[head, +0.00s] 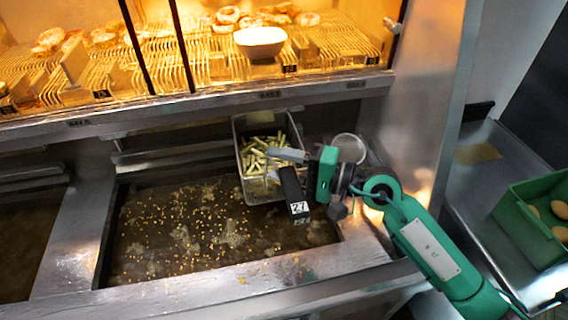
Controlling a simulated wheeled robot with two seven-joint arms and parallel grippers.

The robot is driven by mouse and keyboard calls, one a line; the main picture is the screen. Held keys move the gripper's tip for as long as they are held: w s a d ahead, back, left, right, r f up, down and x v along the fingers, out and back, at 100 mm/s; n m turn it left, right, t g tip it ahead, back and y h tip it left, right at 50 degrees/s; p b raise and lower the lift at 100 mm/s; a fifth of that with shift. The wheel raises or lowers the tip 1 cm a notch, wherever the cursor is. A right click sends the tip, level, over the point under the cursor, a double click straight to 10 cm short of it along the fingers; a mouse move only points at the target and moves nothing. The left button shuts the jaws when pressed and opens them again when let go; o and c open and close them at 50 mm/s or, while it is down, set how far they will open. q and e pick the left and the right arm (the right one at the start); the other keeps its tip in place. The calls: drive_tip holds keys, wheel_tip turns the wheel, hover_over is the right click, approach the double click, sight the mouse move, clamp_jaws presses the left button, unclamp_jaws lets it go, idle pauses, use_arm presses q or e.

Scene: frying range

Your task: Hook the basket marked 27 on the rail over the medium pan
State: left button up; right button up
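The basket marked 27 (243,180) is a wire basket with pale fries in it. It is at the back right of the wide oil pan (150,235), its lower end over the oil. Its black handle points toward me and carries a white tag reading 27 (299,208). My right gripper (284,169) is at the handle, its fingers to either side, and looks shut on it; part of the grip is hidden. A rail (175,152) runs along the back of the pan. I cannot tell whether the basket touches it. My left gripper is out of view.
Another oil pan (25,240) is cut off at the left. A lit shelf (190,60) of fried food with a white bowl (260,41) is above. A round metal container (350,147) is behind my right wrist. A green crate (520,225) stands at the right.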

drive_tip(key=b+v, duration=0.8)
drive_tip(key=v, duration=0.6)
drive_tip(key=shift+a, duration=0.1)
